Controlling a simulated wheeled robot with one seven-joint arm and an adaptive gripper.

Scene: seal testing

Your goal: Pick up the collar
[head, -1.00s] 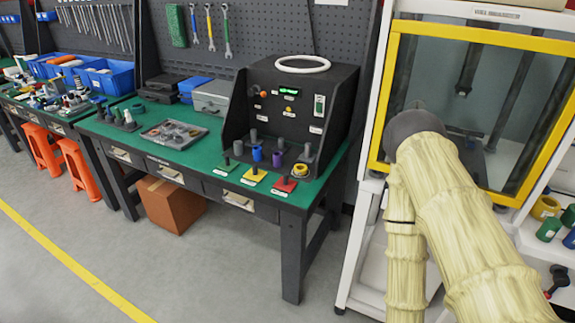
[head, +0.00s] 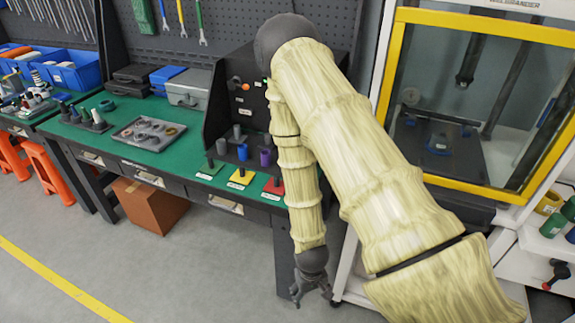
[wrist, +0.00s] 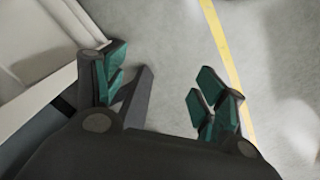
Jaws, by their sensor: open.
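I cannot tell for certain which thing is the collar. In the head view, a blue cylindrical piece (head: 243,152) and a purple one (head: 265,157) stand among grey pegs on the test stand (head: 218,120). My arm covers the stand's right part. My gripper (head: 313,296) hangs low in front of the bench's right end, pointing down, apart from those pieces. In the wrist view my gripper (wrist: 162,82) has its green-padded fingers spread, with only floor between them.
The green workbench (head: 190,165) holds a grey parts tray (head: 149,134) and cases. Green, yellow (head: 241,178) and red pads lie before the stand. A yellow-framed cabinet (head: 388,75) stands right, beside a shelf with coloured parts.

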